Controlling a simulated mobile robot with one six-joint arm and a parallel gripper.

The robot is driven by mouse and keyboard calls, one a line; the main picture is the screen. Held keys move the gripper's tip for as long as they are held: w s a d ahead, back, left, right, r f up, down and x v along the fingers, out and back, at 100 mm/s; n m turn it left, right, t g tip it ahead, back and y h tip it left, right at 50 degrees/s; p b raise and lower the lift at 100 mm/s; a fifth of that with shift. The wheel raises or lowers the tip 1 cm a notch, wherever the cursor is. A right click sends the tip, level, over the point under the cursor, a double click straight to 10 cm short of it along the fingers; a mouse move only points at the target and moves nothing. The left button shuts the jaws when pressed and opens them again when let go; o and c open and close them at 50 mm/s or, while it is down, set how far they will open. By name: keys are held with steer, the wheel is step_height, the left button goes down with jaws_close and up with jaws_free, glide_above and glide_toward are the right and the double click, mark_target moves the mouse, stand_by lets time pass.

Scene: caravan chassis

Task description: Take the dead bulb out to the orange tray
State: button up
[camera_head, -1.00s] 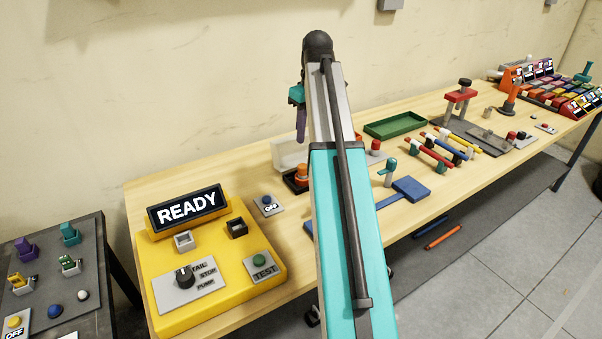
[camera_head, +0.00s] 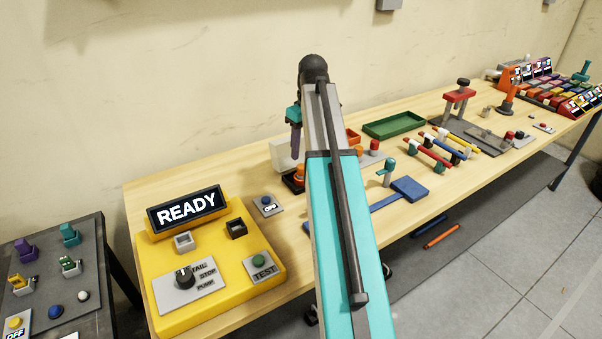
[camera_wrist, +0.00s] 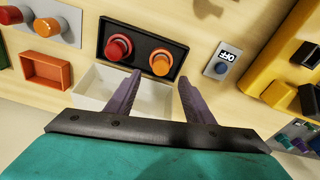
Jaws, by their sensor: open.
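A black lamp holder (camera_wrist: 143,45) in the wrist view carries a red bulb (camera_wrist: 118,47) at left and an orange bulb (camera_wrist: 160,62) at right. Neither looks clearly dead. My gripper (camera_wrist: 160,79) is open and empty, its purple fingers apart, with the orange bulb just beyond the gap between the tips. I cannot tell whether the fingers touch anything. The orange tray (camera_wrist: 47,70) looks empty, left of the holder. In the head view, my arm partly hides the holder (camera_head: 290,183) and the orange tray (camera_head: 353,135).
A white open box (camera_wrist: 88,88) lies close beside the holder, partly behind my left finger. A grey plate (camera_wrist: 66,18) with red and orange knobs stands near the tray. An OFF switch (camera_wrist: 223,60) and the yellow READY console (camera_head: 240,285) are on the holder's other side.

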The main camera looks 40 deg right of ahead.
mark_target(302, 166)
steer(key=shift+w+f, duration=0.15)
steer(key=shift+f, duration=1.35)
steer(key=shift+w+a+f+p, duration=0.15)
steer(key=shift+f+p, duration=0.25)
steer(key=shift+f, duration=0.9)
steer(key=shift+w+a+f+p, duration=0.1)
steer(key=shift+f+p, duration=0.3)
steer(key=shift+f, duration=0.9)
steer(key=shift+d, duration=0.1)
steer(key=c, duration=1.1)
steer(key=shift+r, duration=0.15)
steer(key=shift+r+b, duration=0.85)
steer(key=shift+r, duration=4.05)
